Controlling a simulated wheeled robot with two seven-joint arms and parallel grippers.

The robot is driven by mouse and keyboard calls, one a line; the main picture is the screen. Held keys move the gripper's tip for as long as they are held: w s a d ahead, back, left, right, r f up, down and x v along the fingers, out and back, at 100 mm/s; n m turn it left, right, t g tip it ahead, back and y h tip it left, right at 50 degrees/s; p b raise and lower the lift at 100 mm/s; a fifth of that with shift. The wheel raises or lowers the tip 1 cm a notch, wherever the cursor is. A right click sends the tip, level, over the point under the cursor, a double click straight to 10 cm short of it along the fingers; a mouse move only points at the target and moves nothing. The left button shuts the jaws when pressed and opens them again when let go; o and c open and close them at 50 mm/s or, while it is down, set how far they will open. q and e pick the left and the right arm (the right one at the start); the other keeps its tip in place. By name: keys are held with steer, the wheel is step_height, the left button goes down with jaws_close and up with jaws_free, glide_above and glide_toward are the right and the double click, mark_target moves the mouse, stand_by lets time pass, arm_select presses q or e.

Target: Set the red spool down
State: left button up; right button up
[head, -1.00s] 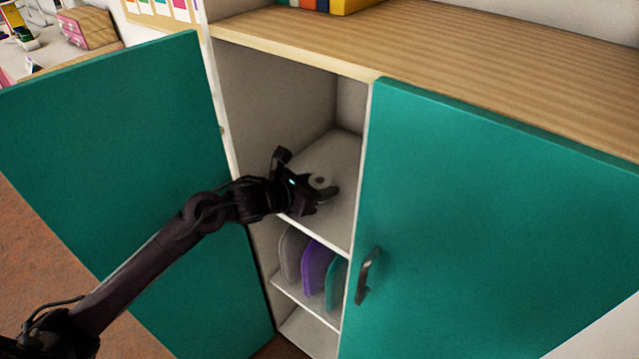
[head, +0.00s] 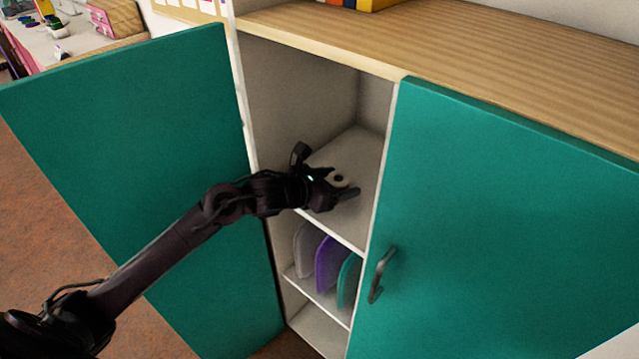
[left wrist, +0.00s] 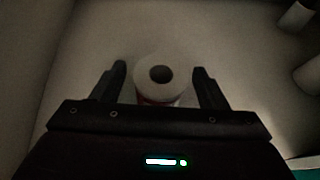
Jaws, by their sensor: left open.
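The red spool shows a pale round flange with a dark centre hole in the left wrist view (left wrist: 162,75), with a strip of red just below the flange. It stands upright on the cabinet's upper shelf (left wrist: 225,50), and its flange also shows in the head view (head: 338,180). My left gripper (head: 341,182) is open inside the cabinet. In the left wrist view its fingers (left wrist: 160,70) stand on either side of the spool, with a visible gap on each side. The spool's lower part is hidden by the gripper. My right gripper is not in view.
The left teal door (head: 130,150) stands open and the right teal door (head: 510,220) is shut. Grey, purple and teal panels (head: 328,262) stand on the shelf below. Two pale cylindrical things (left wrist: 298,17) lie near the right edge of the wrist view.

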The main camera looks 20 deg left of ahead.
arm_select(q)
steer(key=b+v, duration=0.1)
steer(key=v, duration=1.1)
steer(key=shift+b, duration=0.4)
steer(key=shift+f, duration=0.1)
